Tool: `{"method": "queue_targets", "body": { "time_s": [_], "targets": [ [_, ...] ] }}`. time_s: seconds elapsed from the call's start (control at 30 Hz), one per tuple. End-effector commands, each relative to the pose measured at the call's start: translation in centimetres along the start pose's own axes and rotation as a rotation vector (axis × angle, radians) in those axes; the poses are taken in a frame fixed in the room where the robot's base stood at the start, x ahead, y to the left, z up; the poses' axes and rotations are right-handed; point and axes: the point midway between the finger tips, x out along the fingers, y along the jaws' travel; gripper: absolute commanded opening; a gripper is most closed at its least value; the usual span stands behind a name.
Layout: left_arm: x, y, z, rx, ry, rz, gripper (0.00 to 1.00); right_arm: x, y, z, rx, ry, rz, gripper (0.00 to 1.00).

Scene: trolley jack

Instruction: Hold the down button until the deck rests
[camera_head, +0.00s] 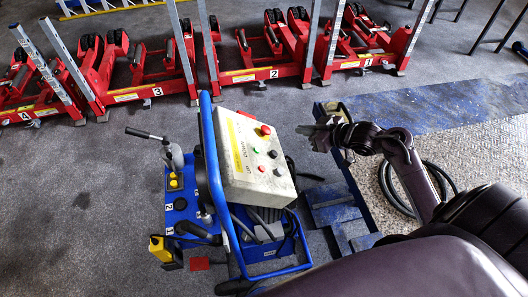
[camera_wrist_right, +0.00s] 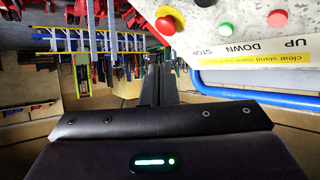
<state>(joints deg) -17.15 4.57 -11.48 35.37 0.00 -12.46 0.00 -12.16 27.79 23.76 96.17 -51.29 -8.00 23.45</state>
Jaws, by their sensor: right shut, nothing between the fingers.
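A pale control box (camera_head: 240,185) sits on a blue wheeled cart and carries several buttons. It also shows upside down in the wrist view (camera_wrist_right: 300,30), with the words UP, DOWN and STOP. The green button (camera_wrist_right: 225,27) lies closest to DOWN; a red button (camera_wrist_right: 277,18) is nearer UP and a red mushroom button (camera_wrist_right: 168,22) nearer STOP. My right gripper (camera_head: 320,134) is shut and empty, to the right of the box and apart from it; its fingers show in the wrist view (camera_wrist_right: 158,88). I cannot tell which surface is the deck. My left gripper is not in view.
The blue cart (camera_head: 180,215) has a tall curved handle (camera_head: 212,170) left of the box. Blue steelwork (camera_head: 335,210) and a black cable (camera_head: 395,195) lie to the right. Red numbered stands (camera_head: 150,88) line the back. Grey floor (camera_head: 75,190) is free at left.

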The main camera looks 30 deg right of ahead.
Motion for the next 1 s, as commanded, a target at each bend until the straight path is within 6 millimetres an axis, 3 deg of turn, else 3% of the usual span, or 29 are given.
{"method": "queue_targets", "body": {
  "time_s": [0.37, 0.8, 1.0],
  "targets": [
    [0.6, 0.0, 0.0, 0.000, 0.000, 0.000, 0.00, 0.4, -0.3, 0.5, -0.001, -0.001, 0.000, 0.00],
    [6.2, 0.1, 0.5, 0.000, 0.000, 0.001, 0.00, 4.5, -3.2, 3.7, -0.002, 0.001, 0.001, 0.00],
    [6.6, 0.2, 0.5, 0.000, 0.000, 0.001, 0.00, 5.7, -4.1, 4.3, -0.001, -0.002, 0.001, 0.00]
  ]
}}
